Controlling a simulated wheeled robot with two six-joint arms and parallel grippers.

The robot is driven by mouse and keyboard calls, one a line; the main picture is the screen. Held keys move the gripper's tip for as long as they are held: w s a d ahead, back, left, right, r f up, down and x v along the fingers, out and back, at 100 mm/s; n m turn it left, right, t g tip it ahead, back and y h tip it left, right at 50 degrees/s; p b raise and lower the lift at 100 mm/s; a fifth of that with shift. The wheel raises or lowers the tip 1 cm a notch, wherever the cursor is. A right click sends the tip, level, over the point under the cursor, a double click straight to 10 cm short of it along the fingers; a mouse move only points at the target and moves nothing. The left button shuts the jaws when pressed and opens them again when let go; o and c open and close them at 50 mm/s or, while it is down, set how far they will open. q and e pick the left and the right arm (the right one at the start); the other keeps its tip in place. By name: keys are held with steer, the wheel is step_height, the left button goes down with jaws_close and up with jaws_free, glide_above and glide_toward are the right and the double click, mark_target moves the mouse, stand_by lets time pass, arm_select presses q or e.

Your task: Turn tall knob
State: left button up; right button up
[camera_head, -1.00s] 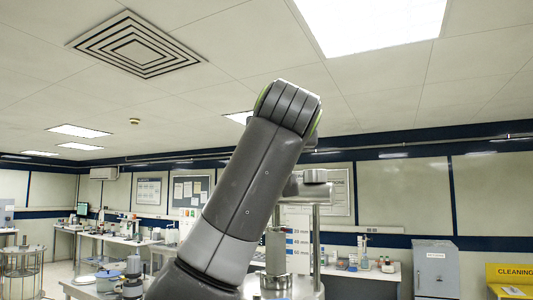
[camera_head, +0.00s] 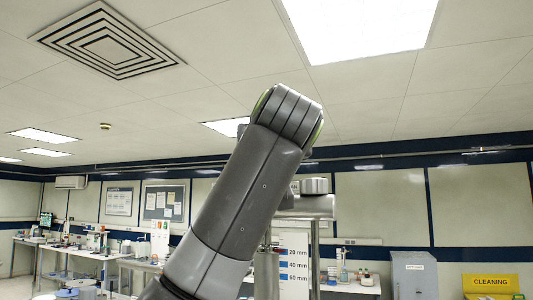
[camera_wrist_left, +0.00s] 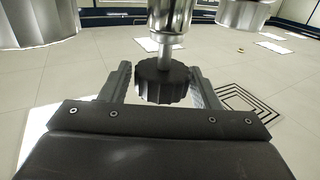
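In the left wrist view, a dark knob with a ribbed rim (camera_wrist_left: 163,84) sits at the end of a shiny metal stem (camera_wrist_left: 172,20). My left gripper (camera_wrist_left: 160,70) is open, with one finger on each side of the knob. A gap shows between the left-hand finger and the knob; whether the right-hand finger touches it I cannot tell. In the head view, my arm fills the middle and hides the knob and gripper. Part of a metal column apparatus (camera_head: 305,206) shows behind the arm. My right gripper is not in view.
Wide metal cylinders stand close to the gripper at the wrist view's upper left (camera_wrist_left: 35,20) and upper right (camera_wrist_left: 240,10). A scale card (camera_head: 294,262) stands beside the column. Lab benches (camera_head: 65,250), a grey cabinet (camera_head: 412,275) and a yellow cleaning station (camera_head: 490,284) are farther back.

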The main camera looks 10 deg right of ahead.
arm_select(q)
steer(key=shift+w+a+f, duration=0.1)
steer(key=shift+w, duration=0.05)
steer(key=c, duration=0.7)
steer(key=shift+o, duration=0.2)
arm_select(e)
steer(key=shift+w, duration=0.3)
